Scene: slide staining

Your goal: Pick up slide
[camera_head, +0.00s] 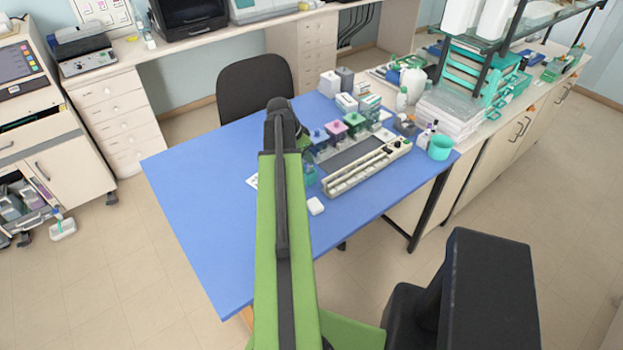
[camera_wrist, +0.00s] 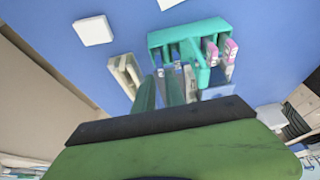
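In the wrist view, upright slides with pink label ends (camera_wrist: 230,48) stand at the right of a teal rack (camera_wrist: 165,38). Paler slides stand further left in it. My gripper (camera_wrist: 160,82) shows as two dark green fingers rising from behind a dark bar. They look parted, with a narrow gap of blue between them, and I see no slide there. The fingertips are close to the rack's lower left; whether they touch it I cannot tell. In the head view my arm reaches over the blue table, and my gripper cannot be made out.
On the blue table (camera_head: 200,210) a long cream rail tray (camera_head: 365,170) lies right of my arm. A small white block (camera_head: 316,206) lies near the front. Several bottles and staining jars crowd the back right. The table's left side is clear.

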